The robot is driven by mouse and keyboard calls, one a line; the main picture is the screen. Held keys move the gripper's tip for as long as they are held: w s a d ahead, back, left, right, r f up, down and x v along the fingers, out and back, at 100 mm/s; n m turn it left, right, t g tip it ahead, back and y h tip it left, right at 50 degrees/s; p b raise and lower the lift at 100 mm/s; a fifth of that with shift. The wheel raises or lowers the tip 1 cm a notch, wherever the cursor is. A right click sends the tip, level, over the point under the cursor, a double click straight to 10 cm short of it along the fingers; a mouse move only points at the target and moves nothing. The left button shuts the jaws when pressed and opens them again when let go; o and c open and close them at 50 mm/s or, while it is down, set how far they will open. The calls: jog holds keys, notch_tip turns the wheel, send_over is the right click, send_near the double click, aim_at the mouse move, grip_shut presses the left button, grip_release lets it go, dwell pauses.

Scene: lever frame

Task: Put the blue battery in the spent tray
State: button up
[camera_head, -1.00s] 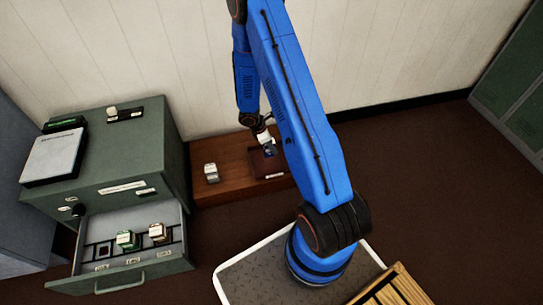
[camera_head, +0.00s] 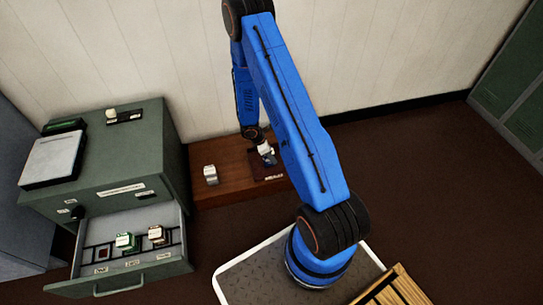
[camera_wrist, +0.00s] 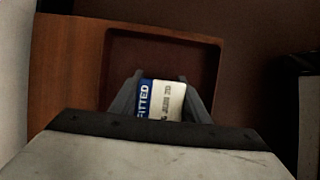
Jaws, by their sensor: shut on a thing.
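My gripper (camera_head: 269,158) is shut on the blue battery, at the spent tray. In the wrist view the battery (camera_wrist: 160,101) shows a blue side with "FITTED" lettering and a cream label, between the two grey fingers (camera_wrist: 160,98). The spent tray (camera_wrist: 188,46) is a dark brown, shallow, rimmed tray on a wooden surface. It also shows in the head view (camera_head: 261,174), partly behind my gripper. The battery is over or inside the tray. I cannot tell whether it touches the tray floor.
A pale battery-like block (camera_head: 210,174) stands on the wooden bench (camera_head: 228,192), left of the tray. A wooden crate (camera_head: 396,288) is at bottom right.

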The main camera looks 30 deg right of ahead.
jog(key=shift+f, duration=0.1)
jog(key=o, duration=1.4)
jog(key=shift+o, duration=0.2)
jog(key=a+r+m+t, duration=0.1)
jog(key=a+r+m, duration=0.15)
jog(key=r, duration=1.15)
jog(key=a+r+m, duration=0.1)
jog(key=a+r, duration=0.2)
jog(key=r, duration=1.1)
jog(key=s+a+r+m+t, duration=0.1)
jog(key=s+r+m, duration=0.45)
jog(key=r, duration=0.85)
jog(key=s+a+r+m+t+y, duration=0.1)
jog(key=s+a+r+m, duration=0.1)
jog(key=s+r, duration=0.3)
jog(key=s+a+r+m+t+y, duration=0.1)
jog(key=s+a+r, duration=0.3)
jog(key=s, duration=0.8)
jog(key=s+a+r+m+t+y, duration=0.2)
jog(key=s+a+r, duration=0.1)
jog(key=s+r, duration=0.3)
jog(key=shift+s+r+m, duration=0.4)
jog(key=shift+s, duration=0.8)
